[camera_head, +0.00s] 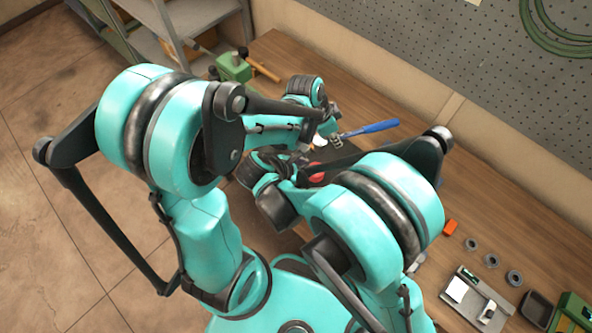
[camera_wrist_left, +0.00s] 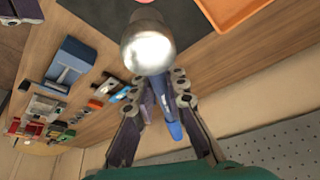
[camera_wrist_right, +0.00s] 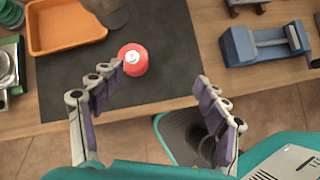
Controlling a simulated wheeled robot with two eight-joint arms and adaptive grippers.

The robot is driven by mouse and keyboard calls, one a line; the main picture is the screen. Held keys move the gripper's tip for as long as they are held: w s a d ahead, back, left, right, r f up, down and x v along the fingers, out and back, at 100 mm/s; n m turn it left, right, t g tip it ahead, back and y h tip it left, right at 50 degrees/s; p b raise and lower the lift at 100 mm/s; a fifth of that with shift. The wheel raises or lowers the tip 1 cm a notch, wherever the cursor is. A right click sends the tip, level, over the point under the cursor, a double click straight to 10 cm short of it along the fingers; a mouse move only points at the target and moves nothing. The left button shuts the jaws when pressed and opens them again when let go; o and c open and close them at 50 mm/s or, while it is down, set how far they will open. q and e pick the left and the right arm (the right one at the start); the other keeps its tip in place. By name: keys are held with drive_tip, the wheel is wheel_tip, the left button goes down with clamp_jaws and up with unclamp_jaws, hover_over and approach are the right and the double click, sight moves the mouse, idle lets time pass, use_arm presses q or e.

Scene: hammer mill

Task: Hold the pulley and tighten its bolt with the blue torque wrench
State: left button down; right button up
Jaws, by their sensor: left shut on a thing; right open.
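The red pulley (camera_wrist_right: 132,62) with a silver bolt at its centre rests on the dark mat (camera_wrist_right: 75,90) in the right wrist view. My right gripper (camera_wrist_right: 154,84) is open and empty, its fingers spread above the mat, with the pulley ahead and nearer the left finger. My left gripper (camera_wrist_left: 160,90) is shut on the blue torque wrench (camera_wrist_left: 171,118). A large rounded metal part (camera_wrist_left: 148,45), probably the wrench's head, fills the view beyond its fingertips. In the head view the blue handle (camera_head: 372,128) points right over the bench; my arms hide much of the work area.
An orange tray (camera_wrist_right: 65,25) lies left of the pulley. A blue vise-like block (camera_wrist_right: 262,45) stands at the right of the mat. In the head view, several grey rings (camera_head: 492,260) and small tools lie on the bench at right; a green vise (camera_head: 234,66) stands at its far-left end.

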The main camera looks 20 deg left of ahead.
sight(316, 159)
drive_tip(key=w+a+f+n+t, duration=0.1)
drive_tip(key=a+f+n+t, duration=0.1)
drive_tip(key=a+f, duration=0.25)
drive_tip(key=x, duration=1.1)
drive_tip(key=shift+w+d, duration=0.1)
drive_tip(key=shift+w, duration=0.2)
drive_tip(key=c, duration=1.6)
